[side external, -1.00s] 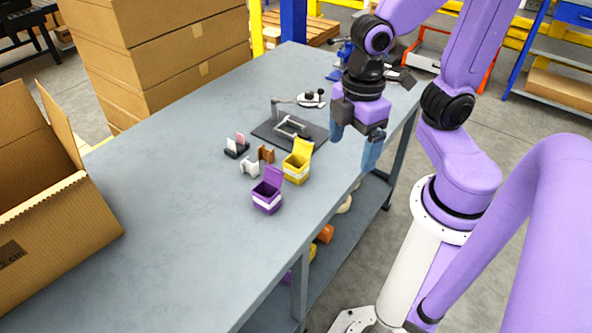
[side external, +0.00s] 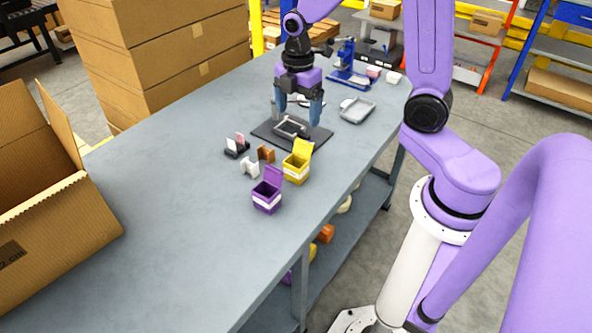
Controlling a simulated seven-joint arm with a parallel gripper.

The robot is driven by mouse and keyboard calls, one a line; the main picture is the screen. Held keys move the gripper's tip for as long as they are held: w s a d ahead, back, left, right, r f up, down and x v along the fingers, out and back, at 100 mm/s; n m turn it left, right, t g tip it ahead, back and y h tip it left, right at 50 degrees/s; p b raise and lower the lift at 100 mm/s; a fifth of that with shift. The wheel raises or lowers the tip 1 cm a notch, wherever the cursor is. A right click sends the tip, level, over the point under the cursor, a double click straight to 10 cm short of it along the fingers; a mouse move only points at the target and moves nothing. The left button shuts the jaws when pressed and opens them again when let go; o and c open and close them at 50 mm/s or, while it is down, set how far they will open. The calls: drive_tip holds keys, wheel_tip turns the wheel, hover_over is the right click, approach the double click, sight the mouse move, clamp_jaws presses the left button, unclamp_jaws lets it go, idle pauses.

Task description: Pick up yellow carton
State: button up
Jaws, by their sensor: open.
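The yellow carton (side external: 296,166) stands upright on the grey table with its lid raised and a pale band round its body. A purple carton (side external: 267,196) of similar form stands just in front of it, also with its lid up. My gripper (side external: 298,116) is open and empty, with its blue fingers pointing down. It is behind the yellow carton, over or near the dark plate with a metal frame (side external: 290,128). Its exact height above the plate is hard to tell.
A white holder (side external: 250,167), a brown holder (side external: 266,153) and a small black stand with cards (side external: 236,149) are left of the yellow carton. A grey tray (side external: 357,110) and a blue press (side external: 347,62) are behind.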

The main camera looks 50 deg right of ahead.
hover_over(296, 163)
drive_tip(key=s+a, duration=0.2)
drive_tip(key=f, duration=1.2)
drive_tip(key=shift+w+d+f, duration=0.1)
drive_tip(key=shift+w+d, duration=0.05)
drive_tip(key=shift+d, duration=0.1)
drive_tip(key=shift+w+a+f, duration=0.1)
drive_tip(key=shift+a+f, duration=0.05)
drive_tip(key=shift+f, duration=1.2)
drive_tip(key=shift+a+f, duration=0.15)
drive_tip(key=shift+f, duration=1.15)
drive_tip(key=c, duration=1)
